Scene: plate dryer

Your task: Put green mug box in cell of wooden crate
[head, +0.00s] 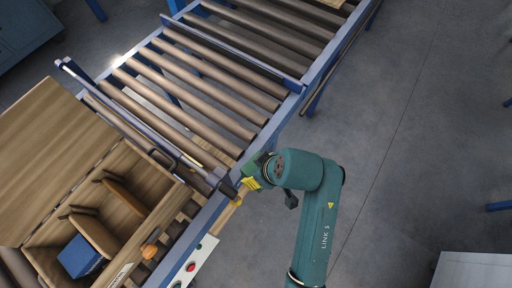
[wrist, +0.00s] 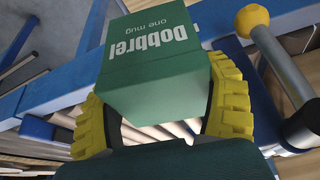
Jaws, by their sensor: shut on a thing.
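The green mug box (wrist: 155,60), printed "Dobbrel one mug", is between the yellow fingers of my gripper (wrist: 160,112) in the wrist view. My gripper is shut on it. In the head view my gripper (head: 250,180) is over the right edge of the conveyor, right of the crate, and mostly hides the box. The wooden crate (head: 148,168) stands at the lower left on the conveyor with its lid (head: 45,150) open. Wooden dividers (head: 97,234) split it into cells. A blue box (head: 80,256) sits in the near-left cell; the cells right of it look empty.
A roller conveyor (head: 215,62) with blue rails runs diagonally to the upper right. A grey bar (head: 150,125) lies across it between crate and bare rollers. A control panel with buttons (head: 190,267) is on the near rail. A yellow-knobbed handle (wrist: 252,20) stands close beside my gripper.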

